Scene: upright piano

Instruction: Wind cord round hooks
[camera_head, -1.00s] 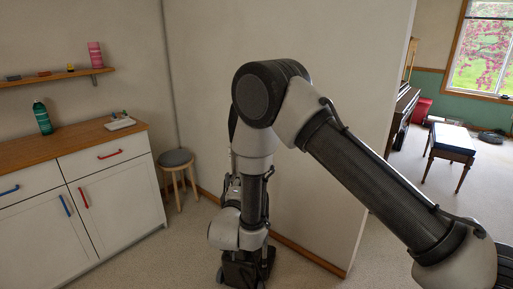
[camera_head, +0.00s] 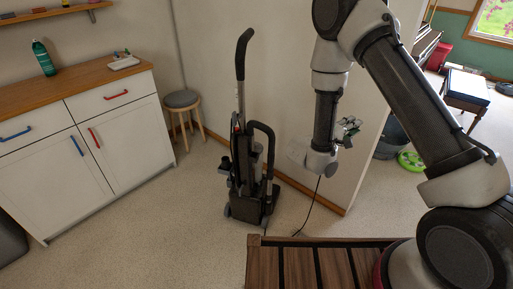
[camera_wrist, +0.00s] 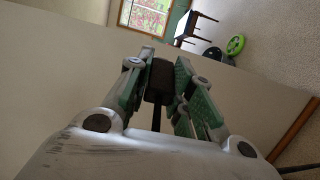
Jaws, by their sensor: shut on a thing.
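A black and grey upright vacuum cleaner (camera_head: 250,175) stands upright on the carpet by the wall, its handle rising at the top. Its cord hooks are too small to tell apart. My gripper (camera_head: 349,127) is to the right of the vacuum, apart from it and above the floor. In the wrist view my gripper (camera_wrist: 168,88) is shut on a dark block, seemingly the plug end of the cord (camera_wrist: 157,118). The black cord (camera_head: 313,198) hangs below my wrist and runs down towards the floor near the vacuum. No turns of cord on the hooks can be made out.
A white cabinet (camera_head: 90,150) and a round stool (camera_head: 183,101) stand left of the vacuum. A wall end (camera_head: 345,200) is close beside my gripper. Beyond it are a grey bin (camera_head: 391,138), a green round object (camera_head: 411,161) and a bench (camera_head: 468,86). Carpet left of the vacuum is clear.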

